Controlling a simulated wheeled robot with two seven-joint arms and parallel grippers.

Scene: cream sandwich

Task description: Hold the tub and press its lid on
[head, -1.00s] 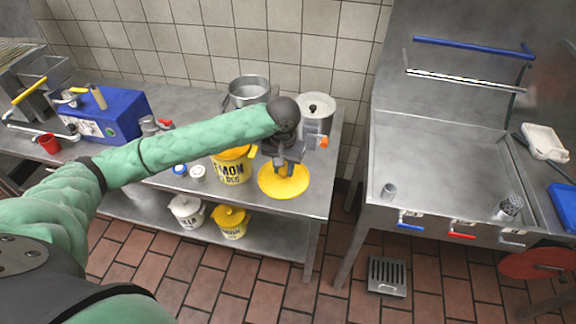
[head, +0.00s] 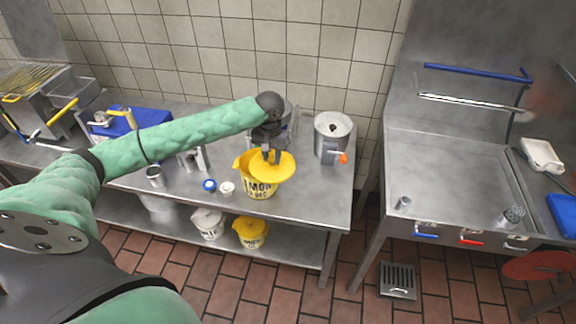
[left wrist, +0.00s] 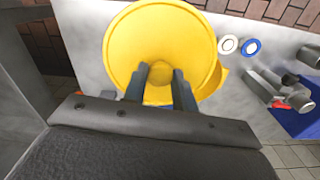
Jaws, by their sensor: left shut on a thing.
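The yellow tub (head: 257,190) with dark lettering stands on the steel table in the head view. My left gripper (head: 271,158) is shut on the round yellow lid (head: 284,170), holding it by the middle. In the head view the lid overlaps the right part of the tub's mouth, and the left part of the mouth shows open. I cannot tell whether lid and rim touch. In the left wrist view the lid (left wrist: 160,35) fills the middle, between and beyond the fingers (left wrist: 160,88). A bit of yellow, likely the tub (left wrist: 219,80), shows past its edge. My right gripper is not in view.
A grey pot (head: 332,135) with an orange tap stands right of the tub. A blue cap (head: 209,185) and a white cap (head: 226,187) lie left of it. A white tub (head: 208,224) and a yellow tub (head: 251,232) stand on the lower shelf.

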